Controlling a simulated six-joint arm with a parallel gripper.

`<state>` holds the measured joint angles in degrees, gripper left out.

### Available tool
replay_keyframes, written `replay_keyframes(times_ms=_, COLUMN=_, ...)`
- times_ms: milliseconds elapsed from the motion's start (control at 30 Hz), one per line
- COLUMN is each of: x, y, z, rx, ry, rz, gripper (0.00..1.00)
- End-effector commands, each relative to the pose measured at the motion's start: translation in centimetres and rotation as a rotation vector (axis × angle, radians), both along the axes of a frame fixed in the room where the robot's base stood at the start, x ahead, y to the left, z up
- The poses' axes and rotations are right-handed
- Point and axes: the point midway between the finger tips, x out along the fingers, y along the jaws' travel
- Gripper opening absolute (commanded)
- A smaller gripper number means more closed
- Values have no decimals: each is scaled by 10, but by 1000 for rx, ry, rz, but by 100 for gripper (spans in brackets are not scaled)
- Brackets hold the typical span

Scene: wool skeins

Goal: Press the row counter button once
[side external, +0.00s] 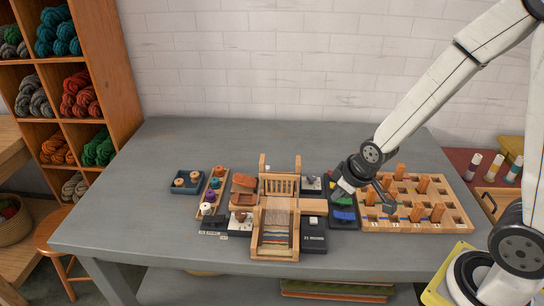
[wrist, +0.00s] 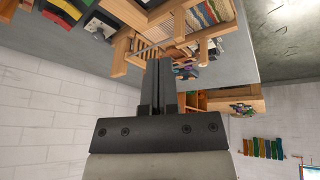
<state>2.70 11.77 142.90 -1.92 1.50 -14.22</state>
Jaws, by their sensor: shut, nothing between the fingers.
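A black box (side external: 314,234) with a pale button (side external: 313,220) on top stands just right of the front of the loom. It looks like the row counter, but its label is too small to read surely. A black box with a pale top piece (wrist: 97,27) also shows at the upper left of the wrist view. My gripper (side external: 336,191) is above the dark tray right of the loom, up and to the right of the button in the side view. In the wrist view my gripper (wrist: 165,65) is shut and empty, its fingers apart from the button.
The wooden loom (side external: 278,253) stands in the middle of the grey table. A dark tray (side external: 344,223) with blue and green pieces lies beneath my gripper. A wooden peg board (side external: 375,226) is to its right. The table's left side is clear.

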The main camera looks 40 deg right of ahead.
Motion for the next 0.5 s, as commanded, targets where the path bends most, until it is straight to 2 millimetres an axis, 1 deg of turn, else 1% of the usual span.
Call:
replay_keyframes(times_ms=33, x=7, y=-3, z=-6, rx=-15, ry=-20, rz=26, gripper=0)
replay_keyframes(times_ms=200, x=29, y=-11, z=-21, rx=-77, ry=-108, rz=129, gripper=0)
replay_keyframes(times_ms=500, x=60, y=-25, z=-47, rx=-202, ry=-252, rz=295, gripper=0)
